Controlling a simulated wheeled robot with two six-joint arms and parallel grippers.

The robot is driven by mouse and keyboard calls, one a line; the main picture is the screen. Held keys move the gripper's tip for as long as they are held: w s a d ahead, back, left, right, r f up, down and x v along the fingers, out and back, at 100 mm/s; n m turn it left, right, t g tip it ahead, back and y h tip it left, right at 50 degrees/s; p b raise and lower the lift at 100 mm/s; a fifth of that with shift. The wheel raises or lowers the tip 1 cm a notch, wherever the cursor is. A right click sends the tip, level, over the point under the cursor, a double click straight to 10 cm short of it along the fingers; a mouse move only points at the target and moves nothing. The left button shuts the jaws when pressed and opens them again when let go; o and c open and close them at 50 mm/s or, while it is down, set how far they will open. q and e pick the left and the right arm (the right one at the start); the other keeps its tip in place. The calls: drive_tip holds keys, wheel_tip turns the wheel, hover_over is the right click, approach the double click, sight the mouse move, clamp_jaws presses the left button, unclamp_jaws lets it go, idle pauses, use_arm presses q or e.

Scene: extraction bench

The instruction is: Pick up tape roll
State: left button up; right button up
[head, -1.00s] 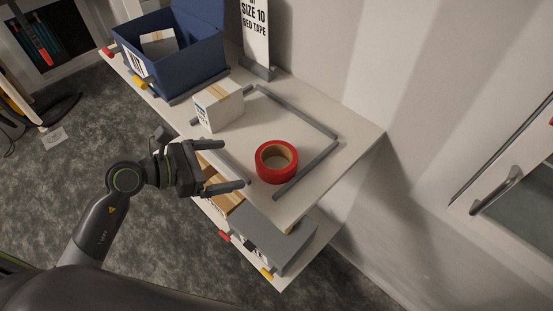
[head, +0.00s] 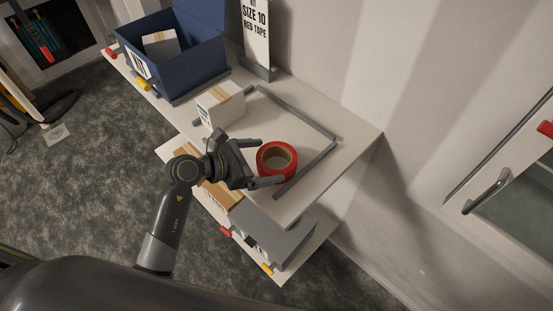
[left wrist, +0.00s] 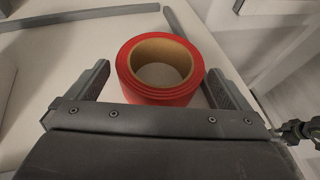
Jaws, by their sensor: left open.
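The red tape roll (head: 277,158) with a tan core lies flat on the white shelf top, inside a grey raised border. My left gripper (head: 270,163) is open at the roll, its fingers pointing toward the back right. In the left wrist view the tape roll (left wrist: 160,70) sits between the two open fingers (left wrist: 160,82), with a small gap on the left side. The right finger is close to the roll; I cannot tell whether it touches. My right gripper is not in view.
A white box (head: 221,105) stands left of the roll. A blue bin (head: 190,68) and a sign (head: 256,35) stand farther back. Grey border strips (head: 305,168) edge the roll's area. A lower shelf holds a grey box (head: 275,230). A wall rises behind the shelf.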

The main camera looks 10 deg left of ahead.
sight(289, 157)
use_arm(q)
drive_tip(key=p+x, duration=0.1)
drive_tip(key=x, duration=0.2)
drive_tip(key=shift+w+d, duration=0.15)
drive_tip(key=shift+d, duration=0.05)
drive_tip(key=shift+w+d+f, duration=0.25)
drive_tip(key=shift+d, duration=0.05)
drive_tip(key=shift+c, duration=0.4)
drive_tip(key=c, duration=0.6)
